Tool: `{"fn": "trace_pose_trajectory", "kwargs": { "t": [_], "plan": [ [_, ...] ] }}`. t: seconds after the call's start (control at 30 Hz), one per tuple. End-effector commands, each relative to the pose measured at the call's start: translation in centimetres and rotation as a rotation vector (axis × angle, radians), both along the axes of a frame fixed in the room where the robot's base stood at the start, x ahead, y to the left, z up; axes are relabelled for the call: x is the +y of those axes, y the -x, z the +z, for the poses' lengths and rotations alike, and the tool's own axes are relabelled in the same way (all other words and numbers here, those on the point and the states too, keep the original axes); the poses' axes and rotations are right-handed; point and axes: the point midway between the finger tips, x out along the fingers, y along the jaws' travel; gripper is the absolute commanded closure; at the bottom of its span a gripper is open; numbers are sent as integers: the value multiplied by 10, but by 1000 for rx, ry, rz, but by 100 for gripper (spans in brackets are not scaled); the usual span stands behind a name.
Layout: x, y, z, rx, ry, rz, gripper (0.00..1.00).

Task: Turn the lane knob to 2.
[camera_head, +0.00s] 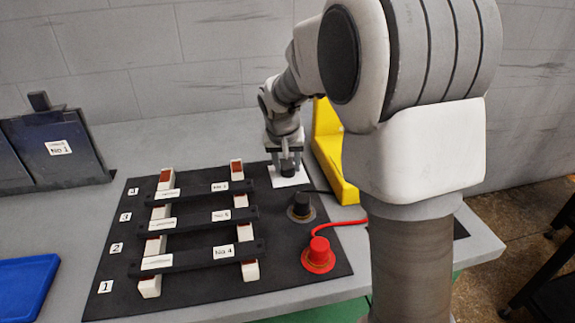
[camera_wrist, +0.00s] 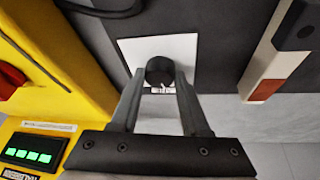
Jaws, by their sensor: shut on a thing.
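The lane knob (camera_wrist: 160,68) is a small dark round knob on a white square plate (camera_wrist: 185,50) in the wrist view. My gripper (camera_wrist: 159,88) is shut on the knob, one finger on each side of it. In the head view my gripper (camera_head: 287,163) points straight down over the plate (camera_head: 298,181) at the back right of the dark board. The knob is mostly hidden there by my fingers. Small marks show on the plate between my fingers, but I cannot read them or tell which number the knob points to.
The dark board (camera_head: 190,285) carries several black bars across white blocks, beside number labels 1 to 4. A black knob (camera_head: 301,205) and a red plug with a cable (camera_head: 318,254) stand nearer. A yellow housing (camera_head: 331,140) stands close right of my gripper.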

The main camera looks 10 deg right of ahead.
Motion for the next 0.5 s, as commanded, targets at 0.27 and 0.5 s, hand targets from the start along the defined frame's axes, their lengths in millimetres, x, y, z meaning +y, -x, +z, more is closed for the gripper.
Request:
{"fn": "trace_pose_trajectory", "kwargs": {
  "t": [0.27, 0.5],
  "plan": [
    [0, 0, 0, 1, 0, -4, 100],
    [0, 0, 0, 1, 0, -2, 29]
  ]
}}
